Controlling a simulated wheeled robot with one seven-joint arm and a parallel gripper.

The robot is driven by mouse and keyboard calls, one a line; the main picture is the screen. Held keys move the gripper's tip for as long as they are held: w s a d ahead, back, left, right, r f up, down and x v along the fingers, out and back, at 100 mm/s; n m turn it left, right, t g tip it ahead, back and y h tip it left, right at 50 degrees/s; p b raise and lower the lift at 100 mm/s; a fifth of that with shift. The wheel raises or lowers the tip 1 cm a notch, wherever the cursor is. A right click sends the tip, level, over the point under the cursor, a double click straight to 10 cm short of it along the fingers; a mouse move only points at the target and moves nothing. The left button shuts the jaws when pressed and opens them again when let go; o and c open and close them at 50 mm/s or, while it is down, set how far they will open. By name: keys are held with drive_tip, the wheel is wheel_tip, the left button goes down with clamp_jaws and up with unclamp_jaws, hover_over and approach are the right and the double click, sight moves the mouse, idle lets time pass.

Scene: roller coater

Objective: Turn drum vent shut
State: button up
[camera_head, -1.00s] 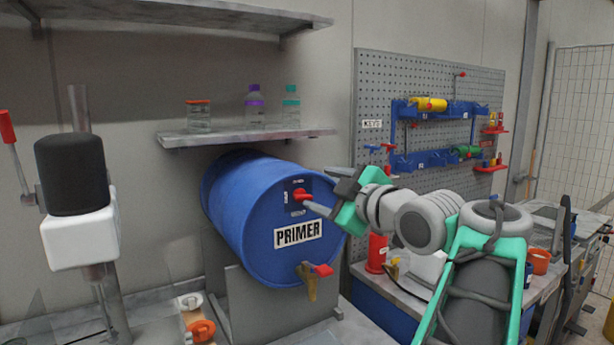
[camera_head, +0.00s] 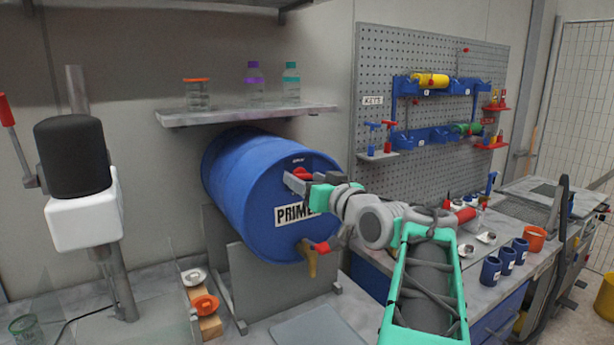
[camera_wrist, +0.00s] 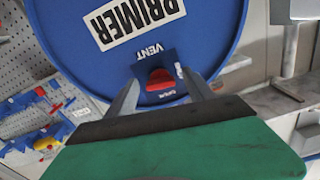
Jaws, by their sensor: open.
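The blue drum (camera_head: 240,205), labelled PRIMER, lies on its side in a grey cradle with its round end facing me. The red vent knob (camera_head: 303,173) sits near the top of that end and is partly hidden by my gripper. In the wrist view the red knob (camera_wrist: 160,84) sits on a dark plate marked VENT, upside down there. My gripper (camera_head: 297,182) is open at the vent. In the wrist view its two fingers (camera_wrist: 162,92) stand apart, one on each side of the knob. I cannot tell whether they touch it.
A brass tap (camera_head: 308,260) with a red handle sits low on the drum end, just below my arm. A shelf (camera_head: 235,114) with jars and bottles hangs above the drum. The pegboard (camera_head: 430,60) and a bench with blue cups (camera_head: 491,270) are on the right.

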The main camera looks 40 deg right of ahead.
drive_tip(key=shift+c, duration=0.3)
clamp_jaws()
drive_tip(key=n+b, duration=0.2)
drive_tip(key=b, duration=0.3)
idle(0.5)
drive_tip(key=shift+o, duration=0.3)
unclamp_jaws()
